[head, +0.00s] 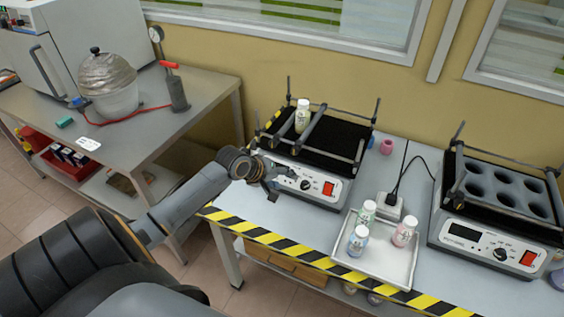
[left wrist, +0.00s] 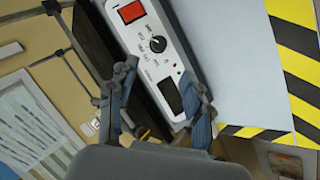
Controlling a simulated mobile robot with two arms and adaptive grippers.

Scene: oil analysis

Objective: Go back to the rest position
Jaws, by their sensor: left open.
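My left gripper (head: 276,178) is in the head view at the front left corner of the left shaker (head: 322,190). Its fingers are apart with nothing between them. In the left wrist view the open fingers (left wrist: 160,95) show in front of the shaker's control panel (left wrist: 150,55), with its red switch and black knob. I cannot tell whether a finger touches the shaker. My right gripper is not in either view.
A bottle (head: 303,116) stands on the left shaker. A white tray (head: 380,262) holds three bottles near the striped table edge (head: 270,238). A second shaker (head: 490,236) with round holes stands right. A side table (head: 150,132) with a foil-covered flask (head: 108,84) stands left.

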